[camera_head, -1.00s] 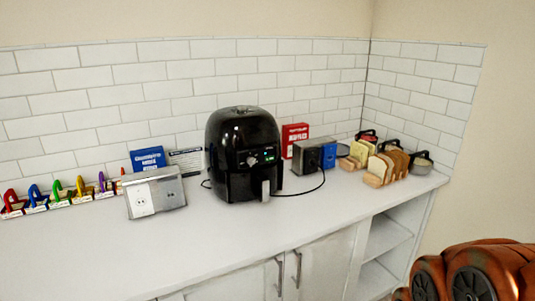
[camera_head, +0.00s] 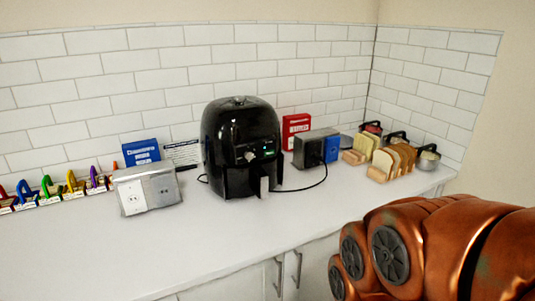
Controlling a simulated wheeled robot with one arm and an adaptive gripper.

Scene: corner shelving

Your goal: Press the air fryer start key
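The black air fryer (camera_head: 240,128) stands upright on the white counter (camera_head: 215,245), near the tiled wall. Its front faces the camera, with a small control area (camera_head: 262,152) that has a knob and a green-lit spot; the single keys are too small to tell apart. The drawer handle (camera_head: 264,188) sticks out below, and the drawer looks shut. My copper-coloured arm fills the lower right, in front of the counter. My gripper is not in view, so its distance from the air fryer does not show.
A grey outlet box (camera_head: 148,190) and blue box (camera_head: 141,153) stand left of the fryer. Right of it are a dark toaster-like box (camera_head: 312,148), a red box (camera_head: 296,129), bread slices in a rack (camera_head: 392,162) and pots (camera_head: 428,158). A black cord crosses the counter. The front counter is clear.

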